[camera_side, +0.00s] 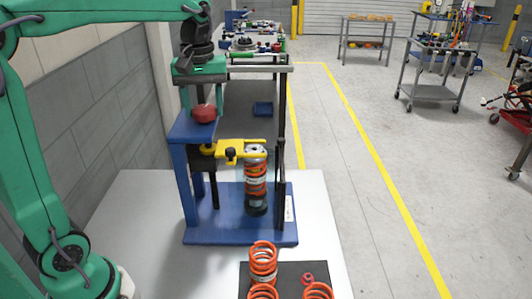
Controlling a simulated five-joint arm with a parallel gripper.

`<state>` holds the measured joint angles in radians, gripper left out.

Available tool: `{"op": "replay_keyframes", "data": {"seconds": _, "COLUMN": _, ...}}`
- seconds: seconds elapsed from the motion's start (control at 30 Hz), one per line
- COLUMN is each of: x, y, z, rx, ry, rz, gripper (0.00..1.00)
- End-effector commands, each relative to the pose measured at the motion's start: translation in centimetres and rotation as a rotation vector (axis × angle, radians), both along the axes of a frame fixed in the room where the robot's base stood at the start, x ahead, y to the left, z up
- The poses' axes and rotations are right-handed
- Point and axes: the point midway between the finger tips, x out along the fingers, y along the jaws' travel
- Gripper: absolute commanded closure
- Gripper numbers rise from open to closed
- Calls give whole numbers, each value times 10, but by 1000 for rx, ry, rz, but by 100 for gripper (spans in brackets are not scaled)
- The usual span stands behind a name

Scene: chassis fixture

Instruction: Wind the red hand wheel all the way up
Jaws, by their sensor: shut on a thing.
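The red hand wheel (204,114) sits on top of the blue spring-compressor stand (186,128). My gripper (204,102) points down from above and is shut on the wheel. The fingertips are small here and partly hard to make out. Below the wheel, a yellow clamp arm (232,150) reaches right to the top of an upright strut with an orange coil spring (256,180). The strut stands on the blue base plate (225,232).
A dark mat (286,268) at the front of the white table (125,210) holds loose orange springs (263,262) and a small red ring (308,279). Dark upright posts (282,120) stand right of the strut. A grey wall is at left; carts stand far back.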

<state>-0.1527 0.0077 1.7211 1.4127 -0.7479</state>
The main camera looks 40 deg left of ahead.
Motion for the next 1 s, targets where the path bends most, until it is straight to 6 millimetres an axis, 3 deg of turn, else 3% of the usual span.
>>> {"op": "replay_keyframes", "data": {"seconds": 1.0, "x": 0, "y": 0, "z": 0, "rx": 0, "ry": 0, "rz": 746, "gripper": 73}}
